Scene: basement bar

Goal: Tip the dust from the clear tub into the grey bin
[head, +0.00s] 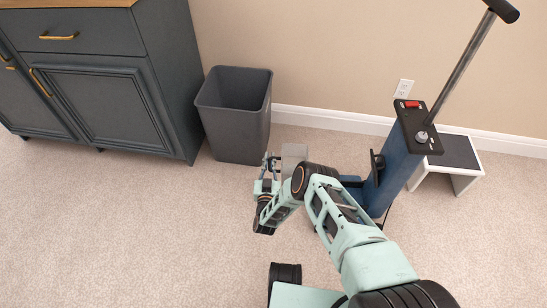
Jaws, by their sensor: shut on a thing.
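The grey bin (234,135) stands upright on the carpet against the wall, beside the cabinet. Its open top faces up and its inside looks dark. My gripper (276,163) is just to the right of the bin's lower front and nearer to me. It is shut on the clear tub (294,153), a pale see-through box that shows beside the fingers. My arm hides part of the tub's lower right side. The dust inside it cannot be made out from here.
A dark blue-grey cabinet (97,85) stands left of the bin. A blue upright vacuum cleaner (397,160) with a long handle stands to the right, close to my arm. A small white-framed step (455,152) is behind it. The carpet at front left is clear.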

